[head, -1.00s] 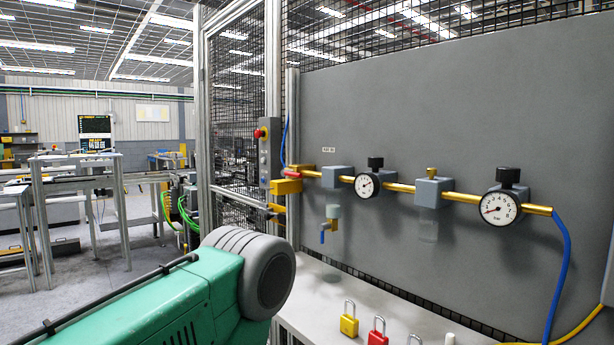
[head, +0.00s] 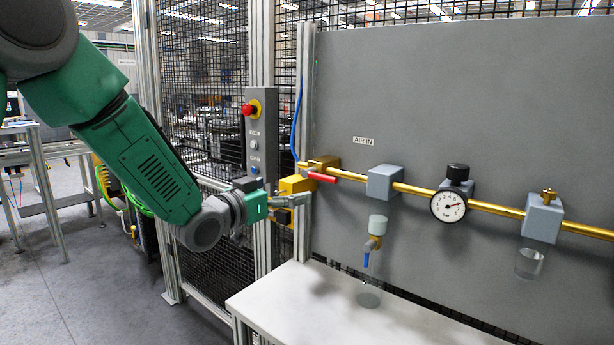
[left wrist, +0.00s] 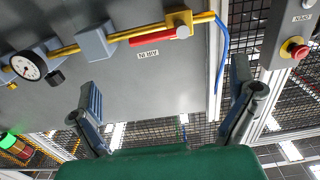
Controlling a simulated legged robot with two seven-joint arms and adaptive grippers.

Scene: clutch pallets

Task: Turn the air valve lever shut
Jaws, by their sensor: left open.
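The air valve (head: 324,163) is a brass body at the left end of the brass pipe, below the "AIR IN" label. Its red lever (head: 322,177) lies roughly along the pipe. In the left wrist view, the lever (left wrist: 155,36) is at the top middle, beside the brass valve body (left wrist: 179,19). My left gripper (head: 298,201) is just below and left of the lever in the head view, apart from it. In the left wrist view its two fingers (left wrist: 174,92) are spread wide with nothing between them. My right gripper is not in view.
Yellow blocks (head: 293,185) on the frame post are close behind my left gripper. A control box with a red button (head: 248,109) is to the left. A gauge (head: 449,206) and regulators are along the pipe. A white bench top (head: 300,300) is below.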

